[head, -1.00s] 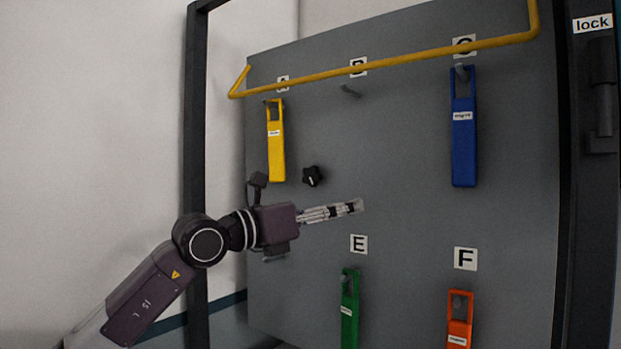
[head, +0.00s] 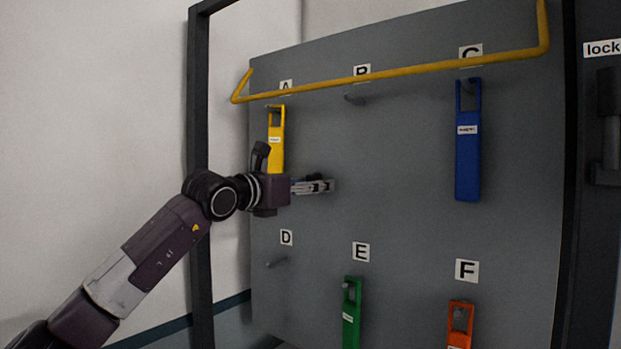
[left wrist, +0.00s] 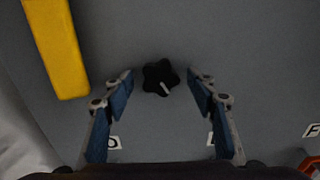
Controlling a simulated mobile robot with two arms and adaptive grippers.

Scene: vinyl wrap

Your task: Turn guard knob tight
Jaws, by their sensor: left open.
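The guard knob (left wrist: 159,77) is a black lobed knob with a white line mark, on the grey panel. In the left wrist view it sits between and slightly beyond the tips of my left gripper (left wrist: 161,88). The fingers are spread, one on each side, with a gap to the knob on both sides. In the head view my left gripper (head: 328,186) points right in front of the panel, below the guard bar, and mostly hides the knob. The yellow guard bar (head: 400,70) runs across the panel's top. My right gripper is not in view.
A yellow tag (head: 276,140) hangs at A, close to my left wrist. A blue tag (head: 468,160) hangs at C, a green tag (head: 352,315) at E and an orange tag (head: 460,322) at F. The pegs at B and D are bare. A dark post (head: 198,120) stands left.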

